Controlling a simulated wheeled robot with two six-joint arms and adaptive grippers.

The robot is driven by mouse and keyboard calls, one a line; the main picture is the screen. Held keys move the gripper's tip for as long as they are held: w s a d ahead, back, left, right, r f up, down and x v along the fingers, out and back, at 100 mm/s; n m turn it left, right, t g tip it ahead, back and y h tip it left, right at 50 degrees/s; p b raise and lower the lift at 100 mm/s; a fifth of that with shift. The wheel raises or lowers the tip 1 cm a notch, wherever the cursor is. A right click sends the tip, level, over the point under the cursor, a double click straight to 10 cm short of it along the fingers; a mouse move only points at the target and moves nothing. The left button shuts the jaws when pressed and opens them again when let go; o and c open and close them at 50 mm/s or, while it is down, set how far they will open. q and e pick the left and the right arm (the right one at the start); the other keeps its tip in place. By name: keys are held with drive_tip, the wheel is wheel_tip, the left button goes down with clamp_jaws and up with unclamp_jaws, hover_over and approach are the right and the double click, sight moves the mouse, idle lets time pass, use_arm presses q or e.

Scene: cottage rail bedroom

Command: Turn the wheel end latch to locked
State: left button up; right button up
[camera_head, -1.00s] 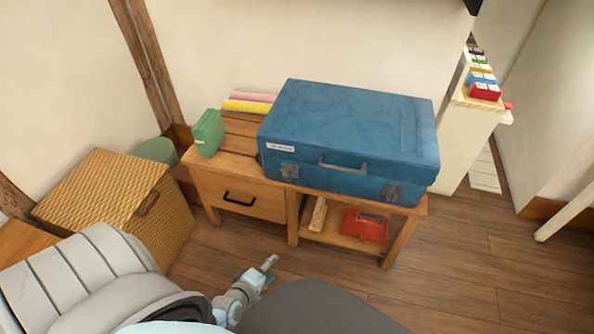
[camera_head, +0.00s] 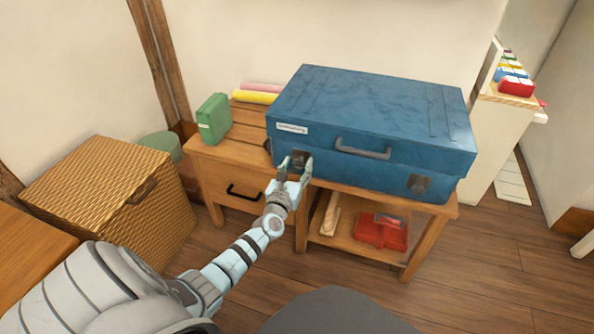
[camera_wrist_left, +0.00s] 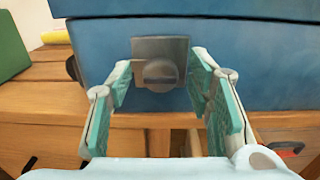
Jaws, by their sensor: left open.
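A blue suitcase (camera_head: 375,115) lies flat on a wooden bench, its front facing me. A dark latch (camera_head: 300,158) sits at the left of its front; in the left wrist view this latch (camera_wrist_left: 160,68) is a metal plate with a round turning knob. A second latch (camera_head: 418,184) is at the right end, past the handle (camera_head: 362,149). My left gripper (camera_head: 296,168) is open in front of the left latch. In the left wrist view its fingers (camera_wrist_left: 160,92) stand on either side of the knob, apparently not touching it. My right gripper is not in view.
The bench (camera_head: 245,158) has a drawer (camera_head: 238,192) and a shelf with a red case (camera_head: 381,231). A wicker chest (camera_head: 105,195) is at left.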

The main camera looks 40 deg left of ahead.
use_arm(q)
drive_tip(key=shift+w, duration=0.2)
clamp_jaws()
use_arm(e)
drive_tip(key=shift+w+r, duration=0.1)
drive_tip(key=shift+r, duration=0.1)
use_arm(q)
drive_tip(key=shift+m, duration=0.4)
drive_tip(key=m, duration=0.2)
drive_tip(key=shift+m, duration=0.4)
drive_tip(key=m+p, duration=0.1)
drive_tip(key=m, duration=0.3)
drive_tip(key=shift+m, duration=0.3)
drive_tip(key=m+p, duration=0.1)
drive_tip(key=m, duration=0.3)
drive_tip(key=shift+d+f, duration=0.1)
drive_tip(key=m+p, duration=0.1)
drive_tip(key=m, duration=0.4)
drive_tip(key=shift+f+m, duration=0.15)
drive_tip(key=shift+m, duration=0.25)
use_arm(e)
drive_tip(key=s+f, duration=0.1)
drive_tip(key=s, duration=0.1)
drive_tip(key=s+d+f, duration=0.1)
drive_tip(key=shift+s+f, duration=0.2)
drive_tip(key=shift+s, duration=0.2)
